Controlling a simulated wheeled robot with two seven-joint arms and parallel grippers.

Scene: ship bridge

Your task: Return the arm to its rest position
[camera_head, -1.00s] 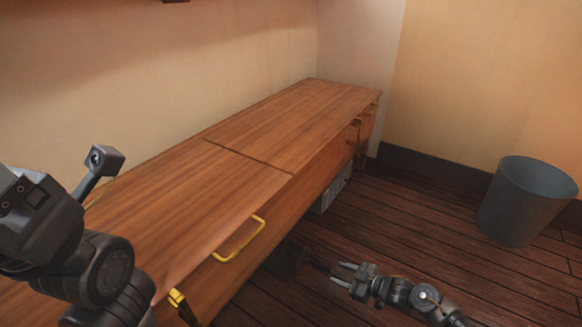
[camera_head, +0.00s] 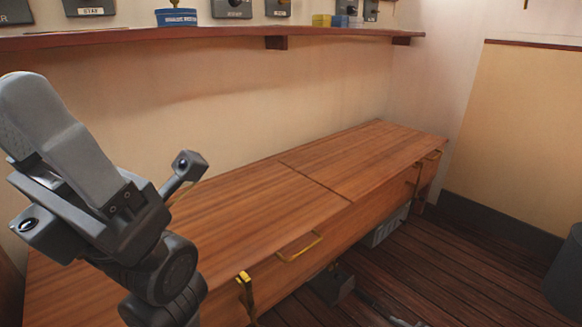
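My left arm rises at the left of the head view, with its dark joints at the bottom and a large grey part (camera_head: 62,140) tilted up to the left. A small camera on a stalk (camera_head: 186,167) sticks out beside it. The fingers of my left gripper cannot be made out, and I see nothing held. Only a small grey bit of my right gripper (camera_head: 400,320) shows at the bottom edge, low over the floor. The rest of it is cut off by the frame.
A long wooden cabinet (camera_head: 250,222) with brass handles runs along the wall, its top bare. My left arm stands in front of its near end. A wall shelf (camera_head: 200,40) with several labelled boxes hangs above. A grey bin (camera_head: 566,275) stands at the right edge.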

